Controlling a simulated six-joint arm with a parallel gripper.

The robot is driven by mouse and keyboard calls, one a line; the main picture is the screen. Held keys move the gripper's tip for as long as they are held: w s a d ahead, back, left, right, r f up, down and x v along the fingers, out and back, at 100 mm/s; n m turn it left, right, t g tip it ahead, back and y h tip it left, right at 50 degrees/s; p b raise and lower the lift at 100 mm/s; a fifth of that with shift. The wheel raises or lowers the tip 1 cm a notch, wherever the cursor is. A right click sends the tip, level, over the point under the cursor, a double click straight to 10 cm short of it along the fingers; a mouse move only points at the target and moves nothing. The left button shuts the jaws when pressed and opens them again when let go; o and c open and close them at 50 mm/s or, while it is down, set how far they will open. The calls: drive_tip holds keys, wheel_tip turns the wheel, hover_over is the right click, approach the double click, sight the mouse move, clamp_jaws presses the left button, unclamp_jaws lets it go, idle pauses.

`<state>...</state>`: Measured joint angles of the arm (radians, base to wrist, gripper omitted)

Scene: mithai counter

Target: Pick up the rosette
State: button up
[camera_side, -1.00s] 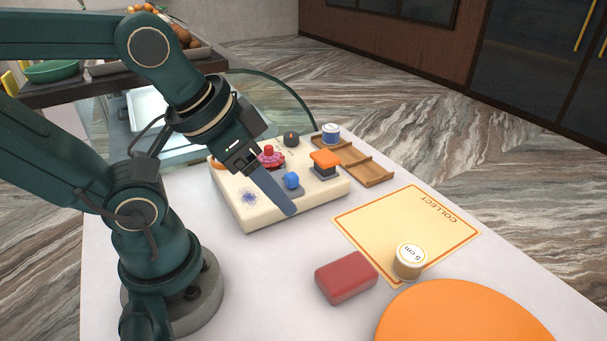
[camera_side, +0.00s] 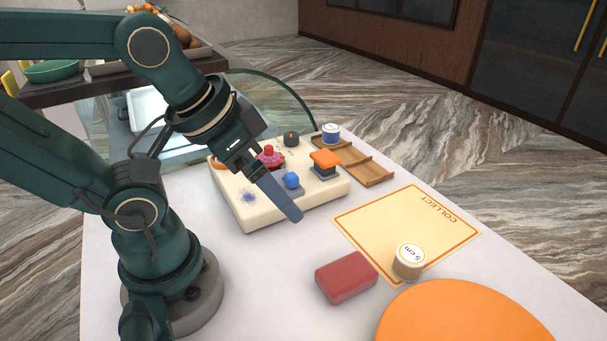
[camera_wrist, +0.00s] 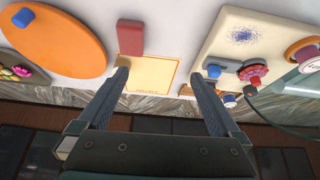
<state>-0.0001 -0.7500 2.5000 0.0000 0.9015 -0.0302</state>
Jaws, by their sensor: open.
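A pinkish-red, frilled round piece with a knob on top, which looks like the rosette (camera_side: 274,161), sits on the cream board (camera_side: 258,215), partly behind my gripper's wrist. It also shows at the right of the wrist view (camera_wrist: 254,76). My gripper (camera_side: 292,216) slants down to the right over the board, its tips past the board's front edge. In the wrist view my gripper (camera_wrist: 157,72) has its two fingers wide apart with nothing held between them. The rosette lies to the right of the fingers there, clear of them.
The board also carries a blue knob (camera_side: 291,180), an orange-topped block (camera_side: 325,158) and a dark knob (camera_side: 291,139). A wooden tray (camera_side: 372,173) stands behind. A COLLECT mat (camera_side: 390,228), a 5 cm cylinder (camera_side: 408,264), a red block (camera_side: 346,277) and an orange disc (camera_side: 465,315) are right.

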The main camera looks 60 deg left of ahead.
drive_tip(key=w+a+r+n, duration=0.2)
drive_tip(key=w+r+n, duration=0.2)
drive_tip(key=n, duration=0.5)
drive_tip(key=n+g, duration=0.6)
drive_tip(key=n, duration=1.1)
hover_over(268, 147)
drive_tip(key=f, duration=0.8)
drive_tip(key=shift+w+d, duration=0.15)
drive_tip(key=shift+w, duration=0.05)
drive_tip(key=shift+s+f+n, duration=0.15)
drive_tip(key=shift+f+n, duration=0.15)
drive_tip(key=shift+f, duration=2.35)
drive_tip(key=c, duration=1.2)
